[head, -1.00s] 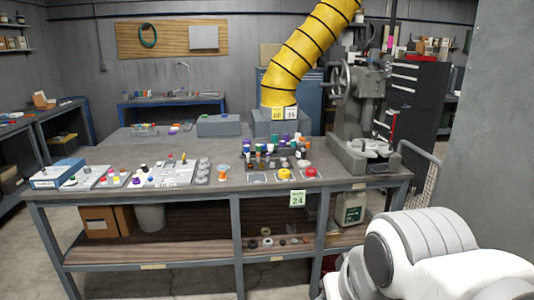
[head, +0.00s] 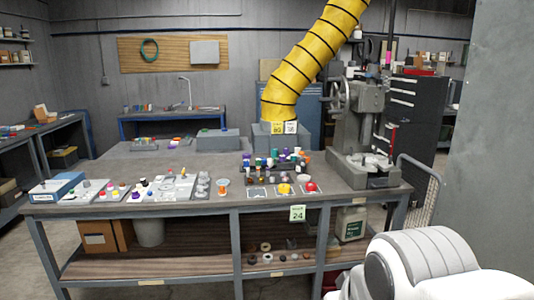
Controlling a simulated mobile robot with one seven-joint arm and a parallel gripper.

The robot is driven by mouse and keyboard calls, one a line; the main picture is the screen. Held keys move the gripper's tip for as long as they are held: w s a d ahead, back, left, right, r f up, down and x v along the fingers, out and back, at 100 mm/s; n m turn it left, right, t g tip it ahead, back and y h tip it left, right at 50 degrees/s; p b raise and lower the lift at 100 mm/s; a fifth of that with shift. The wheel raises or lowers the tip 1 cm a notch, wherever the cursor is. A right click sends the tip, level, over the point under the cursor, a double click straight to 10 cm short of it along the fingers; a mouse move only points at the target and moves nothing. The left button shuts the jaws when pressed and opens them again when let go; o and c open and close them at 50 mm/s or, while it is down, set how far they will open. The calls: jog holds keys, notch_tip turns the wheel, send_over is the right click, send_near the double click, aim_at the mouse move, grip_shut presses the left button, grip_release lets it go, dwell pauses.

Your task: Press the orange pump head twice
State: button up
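A small orange piece (head: 223,181), which looks like the orange pump head, stands near the front edge of the grey workbench (head: 125,160), left of the yellow and red round pieces. It is small in the picture, so its exact shape is hard to tell. Nothing touches it. My gripper is not in view; only a white part of my arm shows at the lower right, apart from the bench.
A yellow round button (head: 284,188) and a red one (head: 310,187) sit to the right. Several coloured caps (head: 272,158) stand behind them. Button panels (head: 174,187) lie to the left. A grey press (head: 360,130) stands at the bench's right end, beside a wire cart (head: 425,190).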

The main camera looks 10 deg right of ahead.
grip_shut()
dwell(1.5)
